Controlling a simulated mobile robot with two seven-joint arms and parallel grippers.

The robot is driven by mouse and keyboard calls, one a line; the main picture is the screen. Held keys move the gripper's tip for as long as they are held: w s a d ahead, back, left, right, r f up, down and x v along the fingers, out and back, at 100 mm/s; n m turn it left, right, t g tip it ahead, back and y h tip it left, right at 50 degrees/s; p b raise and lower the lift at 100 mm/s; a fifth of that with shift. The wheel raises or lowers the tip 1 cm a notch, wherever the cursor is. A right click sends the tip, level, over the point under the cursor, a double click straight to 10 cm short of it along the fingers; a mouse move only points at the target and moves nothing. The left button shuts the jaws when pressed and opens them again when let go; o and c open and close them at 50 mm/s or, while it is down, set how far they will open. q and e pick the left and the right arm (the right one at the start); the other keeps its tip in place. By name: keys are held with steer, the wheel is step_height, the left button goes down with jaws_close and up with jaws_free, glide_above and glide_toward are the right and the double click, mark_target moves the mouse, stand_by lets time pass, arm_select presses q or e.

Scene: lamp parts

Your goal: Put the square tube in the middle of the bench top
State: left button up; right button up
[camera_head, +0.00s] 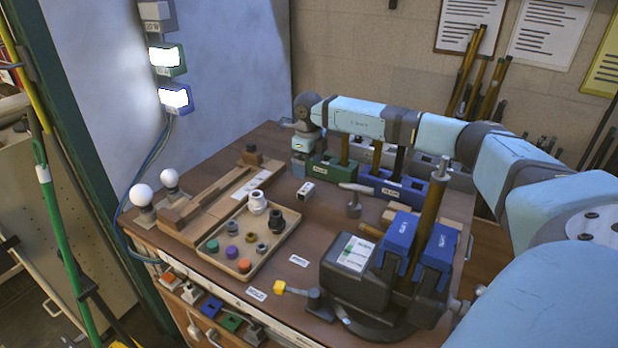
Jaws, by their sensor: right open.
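The square tube (306,190), a short white piece with a dark opening at one end, lies on the brown bench top (330,218) near its middle. My right gripper (299,172), on the blue arm reaching in from the right, points down just behind the tube. It is open and looks empty. The gap between its fingertips and the tube is too small to judge. My left gripper is out of view.
A tray (232,268) with several rings and caps lies left of the tube. Green (330,170) and blue (395,188) holders stand behind. A dark vise-like block (350,275) fills the front right.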

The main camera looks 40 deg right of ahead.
steer(key=shift+r, duration=1.35)
